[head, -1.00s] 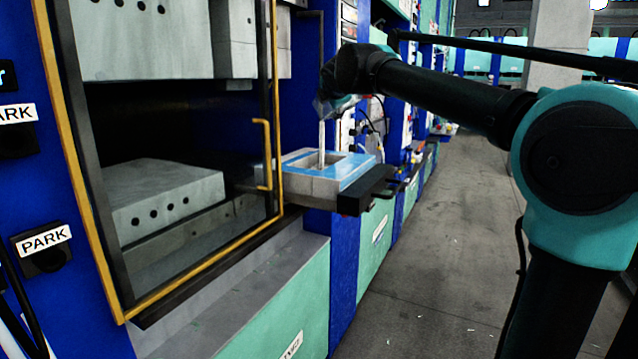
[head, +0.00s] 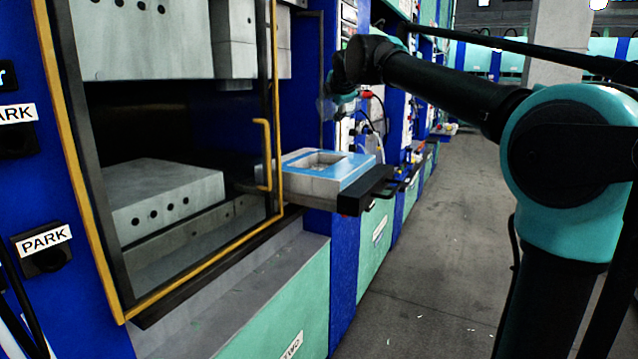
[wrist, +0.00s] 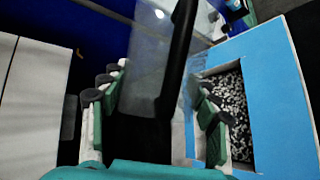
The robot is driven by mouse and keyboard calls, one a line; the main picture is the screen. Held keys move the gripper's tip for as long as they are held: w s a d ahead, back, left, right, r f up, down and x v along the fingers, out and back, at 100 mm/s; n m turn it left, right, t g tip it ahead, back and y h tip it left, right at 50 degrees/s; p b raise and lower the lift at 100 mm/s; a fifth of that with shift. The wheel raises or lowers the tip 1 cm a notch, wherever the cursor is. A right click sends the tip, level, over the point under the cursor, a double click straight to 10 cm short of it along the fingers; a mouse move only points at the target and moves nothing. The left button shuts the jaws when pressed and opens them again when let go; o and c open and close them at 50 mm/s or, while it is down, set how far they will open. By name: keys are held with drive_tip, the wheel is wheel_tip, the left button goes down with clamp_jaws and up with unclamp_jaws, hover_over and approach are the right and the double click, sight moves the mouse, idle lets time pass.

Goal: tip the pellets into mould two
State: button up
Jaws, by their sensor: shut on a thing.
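Mould two (head: 318,186), a pale block with a blue top, rests outside the press; the green panel below reads "TWO". It also shows in the wrist view (wrist: 265,95). Black and white pellets (wrist: 230,105) lie in its rectangular cavity. My gripper (wrist: 158,92) is shut on the dark handle of a clear jug (wrist: 147,60). In the head view the jug (head: 327,108) is faint and held above the mould, apart from it. My gripper (head: 343,92) partly hides it there. I cannot tell whether pellets remain in the jug.
The mould sits on a dark shelf (head: 364,193) that sticks out of the press. A yellow-edged guard with a yellow handle (head: 263,150) stands left of it. Blue cabinets continue behind. The grey floor aisle (head: 440,250) at right is clear.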

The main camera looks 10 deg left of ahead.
sight(346, 116)
drive_tip(key=shift+w+d, duration=0.1)
drive_tip(key=shift+w+d+f+m+g+y+b, duration=0.4)
drive_tip(key=shift+m+g+y+b, duration=0.1)
drive_tip(key=shift+m+g+b, duration=0.3)
drive_tip(key=shift+w+d+f+m+g+y+b, duration=0.4)
drive_tip(key=shift+w+d+m+g+b, duration=0.2)
drive_tip(key=shift+w+d, duration=0.15)
drive_tip(key=shift+w+d+f+m+g+y+b, duration=0.25)
drive_tip(key=shift+f+m+g+y+b, duration=0.15)
drive_tip(key=shift+f+m+g+y, duration=0.15)
drive_tip(key=shift+w+d+f+m+g+y+b, duration=0.1)
drive_tip(key=shift+w+f+m+g+y+b, duration=0.1)
drive_tip(key=shift+f+m+g+y+b, duration=0.3)
drive_tip(key=shift+w+d+f+m+g+y+b, duration=0.35)
drive_tip(key=shift+f+m+g+y, duration=0.1)
drive_tip(key=shift+f+m+y, duration=0.15)
drive_tip(key=shift+w+d+f+m+g+y+b, duration=0.35)
drive_tip(key=shift+w+d+m+g+y, duration=0.1)
drive_tip(key=shift+w+d+m+y, duration=0.2)
drive_tip(key=shift+w+d+f+m+g+y+b, duration=0.35)
drive_tip(key=shift+w+d+m+g+y, duration=0.15)
drive_tip(key=shift+w+d+m+y, duration=0.15)
drive_tip(key=shift+w+d+f+m+g+y+b, duration=0.35)
drive_tip(key=shift+w+d+m+g+y, duration=0.1)
drive_tip(key=shift+w+d+m+y, duration=0.2)
